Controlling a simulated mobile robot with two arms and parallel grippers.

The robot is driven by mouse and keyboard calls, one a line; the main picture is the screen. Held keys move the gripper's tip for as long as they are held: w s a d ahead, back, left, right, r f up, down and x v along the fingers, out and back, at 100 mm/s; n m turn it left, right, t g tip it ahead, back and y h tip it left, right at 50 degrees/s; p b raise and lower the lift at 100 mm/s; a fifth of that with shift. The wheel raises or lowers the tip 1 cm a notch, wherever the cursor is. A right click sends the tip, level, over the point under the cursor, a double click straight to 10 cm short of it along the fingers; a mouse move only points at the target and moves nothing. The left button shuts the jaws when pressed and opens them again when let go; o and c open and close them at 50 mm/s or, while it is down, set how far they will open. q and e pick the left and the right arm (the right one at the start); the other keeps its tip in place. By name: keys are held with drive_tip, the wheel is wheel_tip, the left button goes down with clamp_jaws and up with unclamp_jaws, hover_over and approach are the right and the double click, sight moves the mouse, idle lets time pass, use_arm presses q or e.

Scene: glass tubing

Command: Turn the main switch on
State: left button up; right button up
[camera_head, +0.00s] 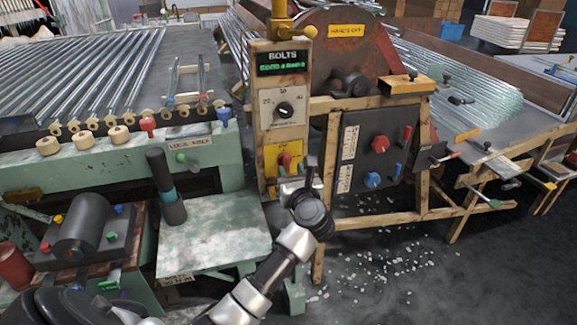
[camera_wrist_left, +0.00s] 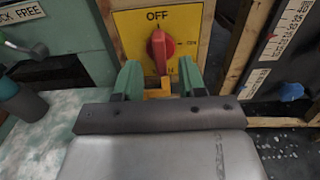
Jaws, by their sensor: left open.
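The main switch (camera_wrist_left: 160,48) is a red rotary knob on a yellow plate (camera_wrist_left: 126,30) in the left wrist view. "OFF" is printed above the knob, and its pale mark points up toward that word. In the head view the yellow plate (camera_head: 270,156) is low on the wooden-framed post, and my arm partly covers it. My left gripper (camera_wrist_left: 160,80) is open, its two green fingers apart just below and in front of the knob, one to each side. It also shows in the head view (camera_head: 300,176). Contact with the knob cannot be told. My right gripper is out of view.
The post carries a black dial (camera_head: 285,109) and a "BOLTS" display (camera_head: 283,62) above the switch. To the right is a dark panel (camera_head: 352,180) with red and blue knobs. A green machine table (camera_head: 215,235) stands at left. Glass shards litter the floor.

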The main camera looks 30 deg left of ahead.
sight(288, 164)
use_arm(q)
drive_tip(key=shift+x, duration=1.55)
drive_tip(key=c, duration=0.7)
clamp_jaws()
